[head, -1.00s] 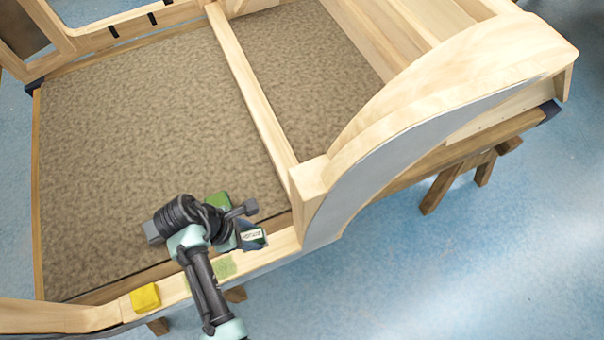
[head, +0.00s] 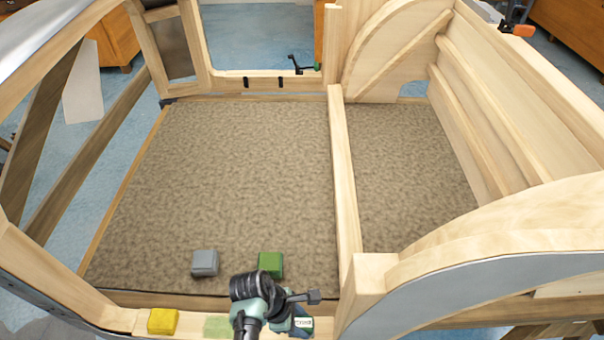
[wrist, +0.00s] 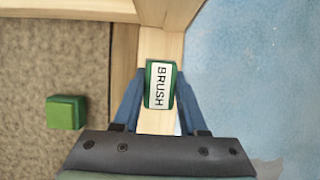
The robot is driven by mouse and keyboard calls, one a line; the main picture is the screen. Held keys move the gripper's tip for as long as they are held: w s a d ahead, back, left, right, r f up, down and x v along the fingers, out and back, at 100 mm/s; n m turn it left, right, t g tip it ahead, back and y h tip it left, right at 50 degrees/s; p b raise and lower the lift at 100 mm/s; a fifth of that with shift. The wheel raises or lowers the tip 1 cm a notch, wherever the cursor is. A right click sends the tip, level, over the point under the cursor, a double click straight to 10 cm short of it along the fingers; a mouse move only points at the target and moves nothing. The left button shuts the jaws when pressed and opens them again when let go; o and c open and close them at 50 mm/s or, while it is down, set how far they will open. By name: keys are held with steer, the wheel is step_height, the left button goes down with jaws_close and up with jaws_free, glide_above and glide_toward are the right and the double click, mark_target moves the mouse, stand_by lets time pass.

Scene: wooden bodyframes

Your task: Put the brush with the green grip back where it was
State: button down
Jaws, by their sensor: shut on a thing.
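The brush (wrist: 160,85) shows in the wrist view as a green-edged block with a white label reading BRUSH. My gripper (wrist: 158,100) is shut on it, with a blue finger on each side. The brush is over the pale wooden rail; I cannot tell whether it touches the wood. In the head view the label of the brush (head: 304,323) shows at the bottom, beside my gripper (head: 300,324), near the foot of the curved arch. A faint green patch (head: 217,327) marks the front rail, left of my arm. The underside of the brush is hidden.
A green block (head: 270,264) and a grey block (head: 205,263) sit on the brown floor panel (head: 230,180). A yellow block (head: 162,321) sits on the front rail (head: 120,317), left of the green patch. The wooden arch (head: 510,235) rises at the right. Most of the panel is clear.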

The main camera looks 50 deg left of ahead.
steer(key=shift+f, duration=0.2)
steer(key=shift+f, duration=0.2)
steer(key=shift+c, duration=2.2)
jaws_free()
steer(key=shift+r, duration=0.15)
